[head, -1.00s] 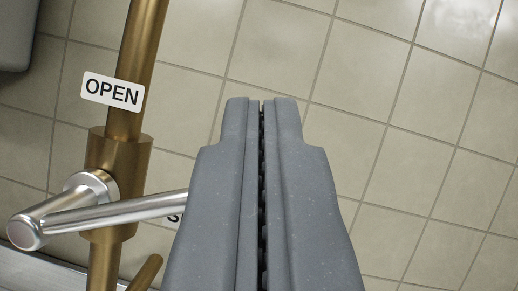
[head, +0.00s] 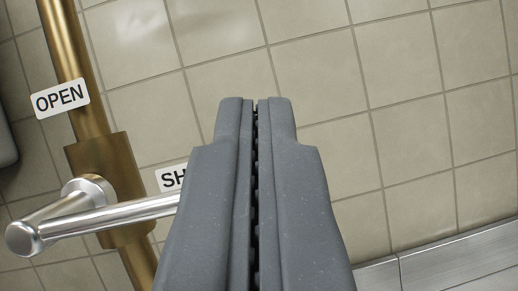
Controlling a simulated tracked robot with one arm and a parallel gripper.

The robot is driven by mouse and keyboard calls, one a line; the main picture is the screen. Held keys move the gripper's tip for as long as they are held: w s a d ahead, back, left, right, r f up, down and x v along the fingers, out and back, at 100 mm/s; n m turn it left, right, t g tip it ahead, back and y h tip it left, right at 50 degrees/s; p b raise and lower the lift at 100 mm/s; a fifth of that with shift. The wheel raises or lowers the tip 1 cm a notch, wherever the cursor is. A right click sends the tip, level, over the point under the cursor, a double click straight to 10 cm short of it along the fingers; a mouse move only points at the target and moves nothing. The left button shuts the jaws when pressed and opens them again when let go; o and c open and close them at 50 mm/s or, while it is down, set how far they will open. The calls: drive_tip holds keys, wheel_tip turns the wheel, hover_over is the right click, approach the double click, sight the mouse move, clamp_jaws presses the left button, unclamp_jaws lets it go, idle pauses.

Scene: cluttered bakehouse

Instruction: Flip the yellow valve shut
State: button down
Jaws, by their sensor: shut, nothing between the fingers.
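The valve sits on a brass pipe at the left, with a brass body (head: 108,165) and a silver lever (head: 120,215). The lever points right, roughly square to the pipe, and its far end is hidden behind my gripper. A white OPEN label (head: 60,98) is on the upper pipe.
A tiled wall (head: 310,60) fills the background, clear to the right of my gripper. A metal ledge (head: 455,268) runs along the lower right. A dark grey object (head: 5,145) shows at the left edge.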

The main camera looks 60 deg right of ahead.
drive_tip(key=shift+f, duration=0.1)
idle(0.3)
wheel_tip(320, 180, up, 4)
drive_tip(key=s+p, duration=0.1)
drive_tip(key=v, duration=1)
drive_tip(key=shift+s+p, duration=0.2)
drive_tip(key=shift+p, duration=0.2)
drive_tip(key=shift+a, duration=0.1)
